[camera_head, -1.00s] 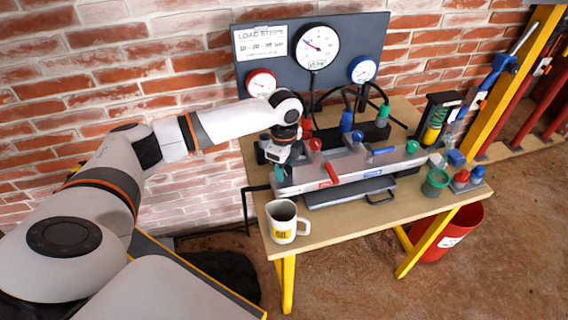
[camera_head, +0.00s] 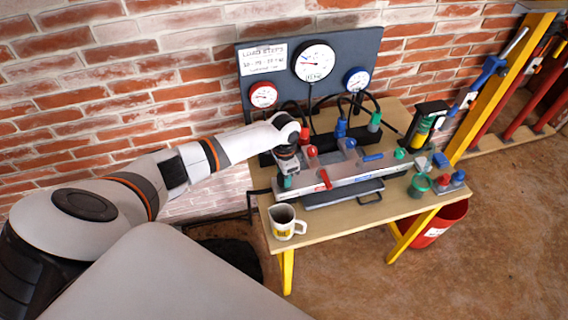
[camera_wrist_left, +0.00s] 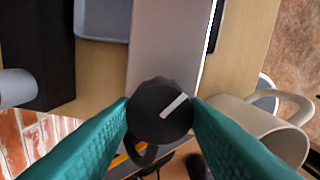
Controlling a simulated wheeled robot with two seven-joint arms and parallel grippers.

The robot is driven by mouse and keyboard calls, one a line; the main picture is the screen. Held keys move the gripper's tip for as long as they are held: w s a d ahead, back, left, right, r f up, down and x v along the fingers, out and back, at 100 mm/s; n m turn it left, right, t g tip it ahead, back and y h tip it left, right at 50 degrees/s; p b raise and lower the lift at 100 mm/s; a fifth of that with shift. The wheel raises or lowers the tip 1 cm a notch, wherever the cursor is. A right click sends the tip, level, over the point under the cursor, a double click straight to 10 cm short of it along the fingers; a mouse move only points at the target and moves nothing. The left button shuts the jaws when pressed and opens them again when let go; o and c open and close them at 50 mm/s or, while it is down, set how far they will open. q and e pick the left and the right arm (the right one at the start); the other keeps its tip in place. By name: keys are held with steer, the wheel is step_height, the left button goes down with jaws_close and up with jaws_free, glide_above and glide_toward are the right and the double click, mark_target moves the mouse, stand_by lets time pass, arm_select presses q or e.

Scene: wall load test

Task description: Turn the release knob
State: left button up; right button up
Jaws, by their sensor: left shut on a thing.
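The release knob (camera_wrist_left: 150,116) is round and black with a white pointer line, at the end of the grey metal block (camera_wrist_left: 176,45) in the left wrist view. The line slants up to the right. My left gripper (camera_wrist_left: 160,109) has its two teal fingers shut on the knob, one on each side. In the head view my left gripper (camera_head: 286,182) is at the left end of the long grey block (camera_head: 345,181) on the bench, and it hides the knob. My right gripper is not in view.
A white mug (camera_head: 286,224) stands on the bench (camera_head: 333,223) close to my left gripper, and also shows in the wrist view (camera_wrist_left: 264,128). Red (camera_head: 324,179) and blue levers sit along the block. A gauge panel (camera_head: 350,88) and hoses are behind. A green cup (camera_head: 420,187) stands right.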

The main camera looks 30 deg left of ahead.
arm_select(q)
steer(key=n+p, duration=0.3)
steer(key=shift+d+r+n, duration=0.1)
steer(key=shift+r+n, duration=0.1)
steer(key=shift+n, duration=0.1)
steer(key=shift+f+n+p, duration=0.1)
steer(key=shift+n+p, duration=1.1)
steer(key=shift+n, duration=0.6)
steer(key=o, duration=1)
step_height(320, 180, up, 12)
steer(key=shift+f+b, duration=0.1)
steer(key=shift+b, duration=1)
